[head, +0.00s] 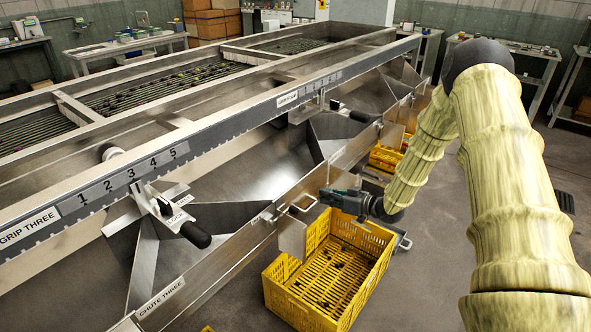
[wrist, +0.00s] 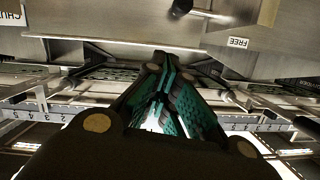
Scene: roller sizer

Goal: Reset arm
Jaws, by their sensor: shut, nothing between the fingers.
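My gripper (head: 328,194) is at the end of my arm, above the yellow crate and beside the metal side of the sizer. Its dark fingers with green pads are shut and empty. In the wrist view, the fingers (wrist: 160,88) come together at the centre, with the sizer's metal panels behind them. My arm, in a pale ribbed cover, comes in from the right of the head view and bends down to the gripper.
The roller sizer (head: 240,50) fills the left and middle. A black-handled lever (head: 194,234) sits by a numbered scale (head: 132,172). A yellow crate (head: 290,312) with small dark items stands below my gripper. Workbenches (head: 125,47) line the back wall. Grey floor (head: 425,290) is open right of the crate.

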